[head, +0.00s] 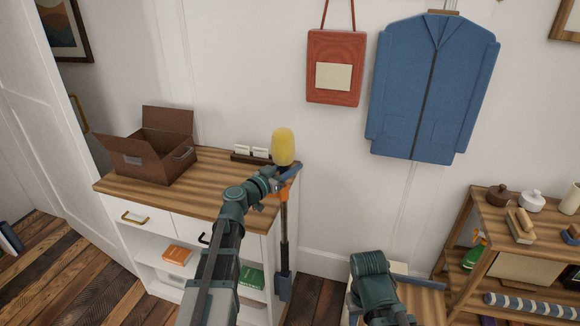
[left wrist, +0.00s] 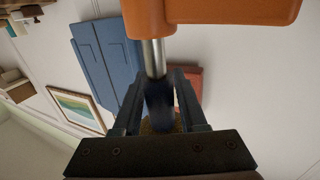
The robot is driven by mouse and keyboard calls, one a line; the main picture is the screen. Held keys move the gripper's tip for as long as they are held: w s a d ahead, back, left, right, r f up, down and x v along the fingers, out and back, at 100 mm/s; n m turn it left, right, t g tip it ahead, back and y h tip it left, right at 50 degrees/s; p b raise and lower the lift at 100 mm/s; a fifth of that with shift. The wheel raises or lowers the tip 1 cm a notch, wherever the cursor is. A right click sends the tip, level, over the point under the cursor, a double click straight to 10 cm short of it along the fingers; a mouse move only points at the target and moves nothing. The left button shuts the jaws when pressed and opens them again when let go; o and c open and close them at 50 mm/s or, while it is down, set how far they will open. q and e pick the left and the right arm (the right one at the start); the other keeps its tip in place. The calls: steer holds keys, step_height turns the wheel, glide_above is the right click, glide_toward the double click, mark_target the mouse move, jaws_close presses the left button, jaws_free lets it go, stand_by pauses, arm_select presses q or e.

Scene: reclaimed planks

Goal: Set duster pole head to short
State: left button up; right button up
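The duster has a yellow head (head: 283,147) at the top of an upright pole (head: 284,235). The pole stands against the right end of the cabinet and passes through an orange part (head: 284,189), which shows large in the left wrist view (left wrist: 215,14). My left gripper (head: 280,175) is just below the yellow head. In the left wrist view its fingers (left wrist: 159,82) lie on both sides of a dark blue collar (left wrist: 158,100) and appear closed on it. A bare silver rod (left wrist: 153,57) shows between collar and orange part. My right arm shows at the bottom; its gripper does not.
An open brown box (head: 137,160) and a dark tray with white pieces (head: 250,152) stand on the striped cabinet top (head: 190,197). A blue jacket (head: 430,90) and a red bag (head: 335,45) hang on the wall. A wooden shelf (head: 475,225) with several items stands right.

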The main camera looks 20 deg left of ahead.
arm_select(q)
steer(key=shift+o, duration=1)
steer(key=v, duration=1.4)
steer(key=shift+w+d, duration=0.1)
steer(key=shift+d, duration=0.05)
